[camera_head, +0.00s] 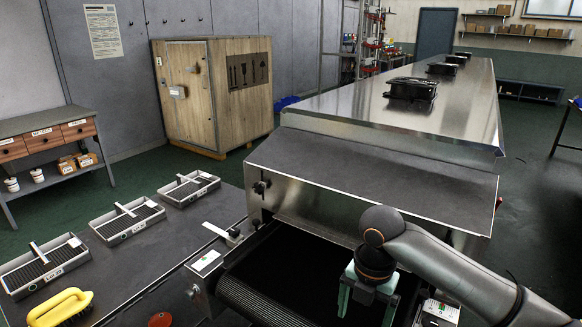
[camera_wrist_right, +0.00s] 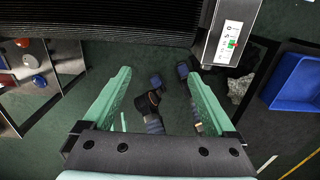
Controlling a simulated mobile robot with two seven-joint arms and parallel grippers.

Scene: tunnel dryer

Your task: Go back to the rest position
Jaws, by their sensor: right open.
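My right gripper (camera_head: 367,302) hangs at the end of my right arm, just in front of the tunnel dryer's entry, at the right side of the dark conveyor belt (camera_head: 290,262). In the right wrist view my right gripper (camera_wrist_right: 158,75) shows its two green fingers spread wide apart with nothing held between them. The belt (camera_wrist_right: 95,22) crosses the top of that view, beyond the fingertips. My left gripper is not in view.
The steel dryer hood (camera_head: 375,170) stands close ahead. A control panel (camera_wrist_right: 229,42) sits beside the belt's end. A blue bin (camera_wrist_right: 297,85) is at the right. Left, a bench holds trays (camera_head: 127,219) and a yellow brush (camera_head: 60,306). Green floor shows below the gripper.

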